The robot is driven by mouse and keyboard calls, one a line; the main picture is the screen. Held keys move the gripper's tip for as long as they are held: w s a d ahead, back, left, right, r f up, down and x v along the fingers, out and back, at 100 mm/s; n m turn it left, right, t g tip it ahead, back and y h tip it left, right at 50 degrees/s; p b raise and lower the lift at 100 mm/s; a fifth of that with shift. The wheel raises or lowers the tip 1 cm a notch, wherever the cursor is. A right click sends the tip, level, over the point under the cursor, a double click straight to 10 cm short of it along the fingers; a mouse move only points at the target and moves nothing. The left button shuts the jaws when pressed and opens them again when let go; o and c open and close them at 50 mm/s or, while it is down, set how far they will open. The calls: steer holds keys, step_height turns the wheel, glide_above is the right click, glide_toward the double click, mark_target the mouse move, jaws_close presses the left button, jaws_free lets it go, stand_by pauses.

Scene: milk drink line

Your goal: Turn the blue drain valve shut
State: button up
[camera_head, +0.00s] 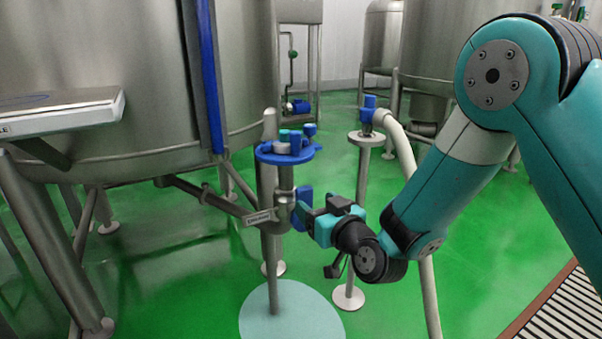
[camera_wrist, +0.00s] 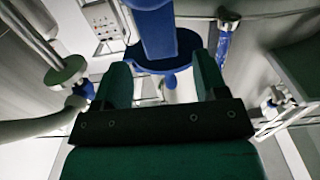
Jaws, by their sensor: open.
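The blue drain valve handle (camera_head: 304,203) stands upright on the side of a steel pipe below the large tank, beside a small label plate (camera_head: 258,217). My gripper (camera_head: 313,217) is right at the handle, reaching in from the right. In the wrist view the blue handle (camera_wrist: 158,32) rises ahead, roughly in line with the gap between my two green fingers. My gripper (camera_wrist: 162,80) is open there, with a finger on either side of the gap. I cannot tell whether a finger touches the handle. The near fingers hide part of the handle in the head view.
A round blue tray (camera_head: 263,154) with small items sits just above the valve. A stand (camera_head: 366,140) with a blue-ended pale hose (camera_head: 400,150) is to the right. Tank legs stand at left. The green floor (camera_head: 190,270) has free room, and a grate (camera_head: 560,315) lies at lower right.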

mark_target(307, 196)
steer(key=p+x, duration=0.3)
steer(key=x, duration=0.4)
steer(key=shift+w+a, duration=0.15)
steer(key=shift+w, duration=0.05)
jaws_close()
